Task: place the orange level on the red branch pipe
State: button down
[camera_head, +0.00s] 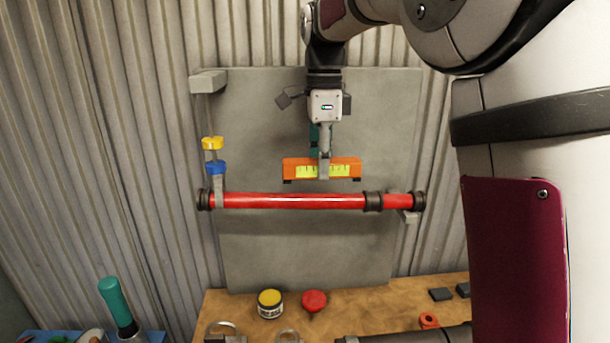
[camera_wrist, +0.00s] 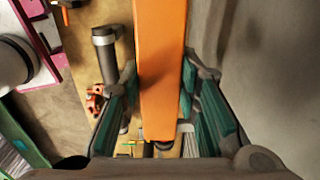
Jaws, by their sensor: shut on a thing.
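The orange level (camera_head: 348,164) with a yellow-green window is held roughly horizontal in my gripper (camera_head: 323,165), just above the red branch pipe (camera_head: 290,201). A small gap shows between the level and the pipe in the head view. In the wrist view the orange level (camera_wrist: 160,70) lies between the two green-padded fingers of my gripper (camera_wrist: 158,110). The red pipe runs across a grey panel, with dark couplings at both ends and one right of the middle. The pipe is not clearly seen in the wrist view.
A grey panel (camera_head: 260,255) stands behind the pipe. A blue clamp (camera_head: 216,167) and a yellow clamp (camera_head: 212,143) sit at the left. Below, a wooden bench (camera_head: 375,302) carries a yellow-lidded jar (camera_head: 270,303), a red knob (camera_head: 314,300) and other fittings.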

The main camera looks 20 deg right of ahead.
jog(key=shift+w+f, duration=0.1)
jog(key=shift+w, duration=0.45)
notch_tip(320, 180, down, 3)
jog(key=shift+s+r+p, duration=0.1)
jog(key=shift+s+p, duration=0.05)
jog(key=shift+p, duration=0.5)
jog(key=shift+f, duration=0.3)
jog(key=shift+f, duration=0.1)
jog(key=c, duration=1.2)
grip_release()
